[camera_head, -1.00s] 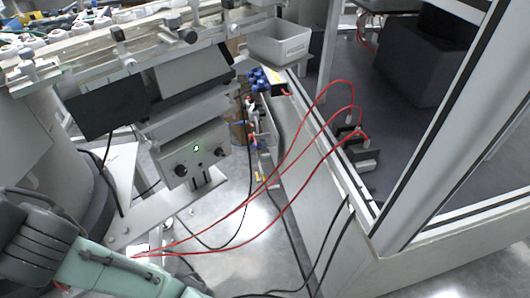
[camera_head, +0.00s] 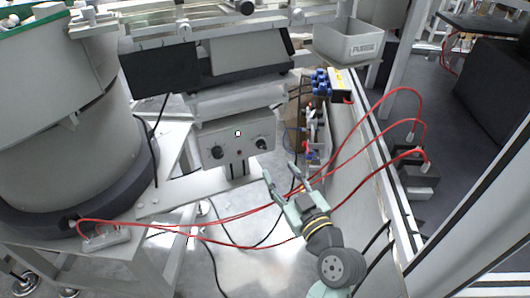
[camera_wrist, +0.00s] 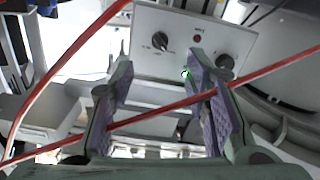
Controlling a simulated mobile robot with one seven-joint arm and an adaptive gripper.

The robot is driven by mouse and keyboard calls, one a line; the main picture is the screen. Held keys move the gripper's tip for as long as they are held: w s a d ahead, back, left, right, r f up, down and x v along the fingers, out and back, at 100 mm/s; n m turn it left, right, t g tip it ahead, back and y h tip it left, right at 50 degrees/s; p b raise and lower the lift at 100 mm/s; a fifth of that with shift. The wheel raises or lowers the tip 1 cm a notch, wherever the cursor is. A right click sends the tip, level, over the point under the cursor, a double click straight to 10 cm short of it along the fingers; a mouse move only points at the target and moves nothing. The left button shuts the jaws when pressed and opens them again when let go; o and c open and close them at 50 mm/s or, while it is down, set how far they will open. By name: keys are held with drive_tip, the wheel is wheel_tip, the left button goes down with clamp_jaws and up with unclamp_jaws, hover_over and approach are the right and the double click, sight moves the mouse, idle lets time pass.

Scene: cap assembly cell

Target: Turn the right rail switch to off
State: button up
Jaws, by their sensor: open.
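In the wrist view, my gripper (camera_wrist: 165,88) is open below the box face. The box's labels are too small to read.
Red cables (camera_head: 350,140) loop across the area beside my gripper; one red cable (camera_wrist: 155,115) crosses the finger gap in the wrist view. A grey bin (camera_head: 347,42) and blue fittings (camera_head: 320,82) are behind to the right. A large grey drum (camera_head: 60,150) stands left.

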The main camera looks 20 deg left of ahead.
sight(263, 147)
drive_tip(key=p+x, duration=0.2)
drive_tip(key=x, duration=0.8)
drive_tip(key=shift+w+a, duration=0.2)
clamp_jaws()
